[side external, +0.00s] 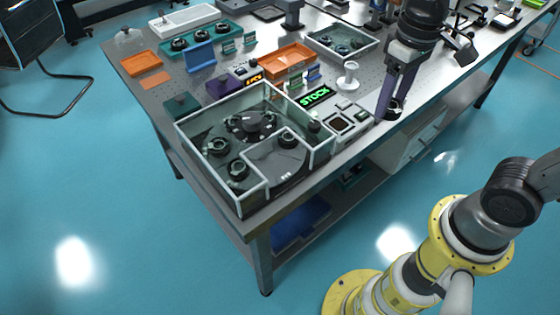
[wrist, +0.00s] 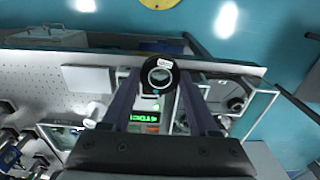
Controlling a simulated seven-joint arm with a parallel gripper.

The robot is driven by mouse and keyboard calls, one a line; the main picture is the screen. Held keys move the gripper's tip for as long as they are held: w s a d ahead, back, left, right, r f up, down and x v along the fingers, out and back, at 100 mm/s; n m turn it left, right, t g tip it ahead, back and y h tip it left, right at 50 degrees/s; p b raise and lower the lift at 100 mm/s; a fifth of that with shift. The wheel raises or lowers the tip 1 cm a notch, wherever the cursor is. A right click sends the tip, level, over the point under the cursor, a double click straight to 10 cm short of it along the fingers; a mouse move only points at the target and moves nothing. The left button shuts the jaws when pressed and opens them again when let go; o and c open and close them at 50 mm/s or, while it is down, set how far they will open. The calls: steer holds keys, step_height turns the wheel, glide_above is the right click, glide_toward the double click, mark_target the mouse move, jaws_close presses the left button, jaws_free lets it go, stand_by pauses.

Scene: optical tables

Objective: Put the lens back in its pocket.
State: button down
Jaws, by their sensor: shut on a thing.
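My gripper (side external: 391,108) is shut on a black-ringed lens (side external: 396,103) near the front right edge of the table. In the wrist view the lens (wrist: 160,73) sits between the two fingertips, with its clear round centre and a small white label showing. A clear-walled case (side external: 240,205) stands to the left of my gripper, at the table's front corner. Several similar black-ringed lenses (side external: 238,170) are on its dark floor. I cannot tell which pocket belongs to the held lens.
Between the case and my gripper are a grey unit with a square opening (side external: 340,122), a white stand (side external: 348,76) and a green-lit STOCK sign (side external: 314,96). Orange trays (side external: 288,60) and a second clear-walled box (side external: 342,42) stand farther back. The table edge is close to my gripper.

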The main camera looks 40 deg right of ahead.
steer(key=w+a, duration=0.1)
steer(key=a, duration=0.6)
steer(key=n, duration=0.2)
glide_above(276, 167)
steer(key=f, duration=1)
steer(key=shift+s+d+f, duration=0.1)
steer(key=shift+s+f, duration=0.1)
steer(key=shift+f, duration=0.05)
steer(key=shift+w+f, duration=0.15)
steer(key=shift+f, duration=0.8)
steer(key=shift+w+f, duration=0.1)
steer(key=shift+f, duration=0.8)
steer(key=shift+c, duration=0.8)
jaws_free()
steer(key=shift+f, duration=0.15)
